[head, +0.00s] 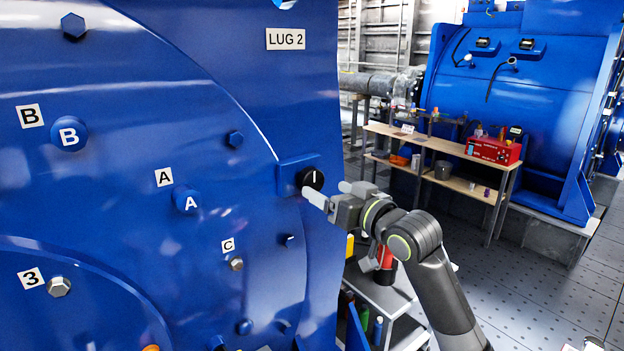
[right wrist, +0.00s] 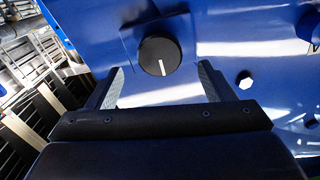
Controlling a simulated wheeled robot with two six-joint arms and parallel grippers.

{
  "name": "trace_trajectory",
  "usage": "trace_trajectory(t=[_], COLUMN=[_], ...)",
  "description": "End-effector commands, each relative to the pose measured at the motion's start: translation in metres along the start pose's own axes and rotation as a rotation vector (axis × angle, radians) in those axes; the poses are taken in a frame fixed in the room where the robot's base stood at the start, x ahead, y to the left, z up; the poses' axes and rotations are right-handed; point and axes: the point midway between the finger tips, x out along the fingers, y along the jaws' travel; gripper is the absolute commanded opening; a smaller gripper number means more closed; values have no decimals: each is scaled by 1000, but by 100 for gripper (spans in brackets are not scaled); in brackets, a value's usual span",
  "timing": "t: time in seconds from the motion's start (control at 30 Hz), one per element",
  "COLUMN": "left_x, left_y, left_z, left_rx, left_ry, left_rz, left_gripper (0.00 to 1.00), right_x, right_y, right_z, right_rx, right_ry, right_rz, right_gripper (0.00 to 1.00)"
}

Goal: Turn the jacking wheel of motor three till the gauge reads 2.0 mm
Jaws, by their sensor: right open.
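A round black knob (head: 311,179) with a white pointer line sits on a raised blue pad on the big blue motor housing (head: 230,70), below a LUG 2 label. In the right wrist view the knob (right wrist: 158,56) lies just beyond my fingertips, centred between them, with its line nearly vertical. My right gripper (head: 326,194) is open and empty in front of the knob; I cannot tell whether a finger touches it. No gauge with a mm reading is visible, and I cannot tell whether this knob is the jacking wheel. My left gripper is out of view.
Bolts labelled A (head: 187,199), B (head: 69,134), C (head: 236,264) and 3 (head: 59,287) protrude from the housing. A shelf cart (head: 386,295) stands below my right arm. Behind are a wooden bench (head: 450,182) with a red box (head: 493,150) and another blue machine (head: 540,85). Floor at right is clear.

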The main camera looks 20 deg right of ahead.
Motion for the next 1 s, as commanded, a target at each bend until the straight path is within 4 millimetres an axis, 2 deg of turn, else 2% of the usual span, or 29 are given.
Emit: trace_trajectory(t=[0.2,0.4,0.83,0.87,1.0], left_x=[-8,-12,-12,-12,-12], left_y=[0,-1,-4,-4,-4], left_z=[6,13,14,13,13], left_rx=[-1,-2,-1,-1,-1], left_ry=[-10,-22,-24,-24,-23], left_rz=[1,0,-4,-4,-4], left_gripper=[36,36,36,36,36], right_x=[37,58,65,65,65], right_y=[-1,0,0,0,0], right_z=[-1,-1,0,0,0], right_rx=[3,2,-1,-1,0], right_ry=[-2,-1,-1,-1,-1], right_rz=[-2,0,0,0,0], right_gripper=[76,76,76,74,56])
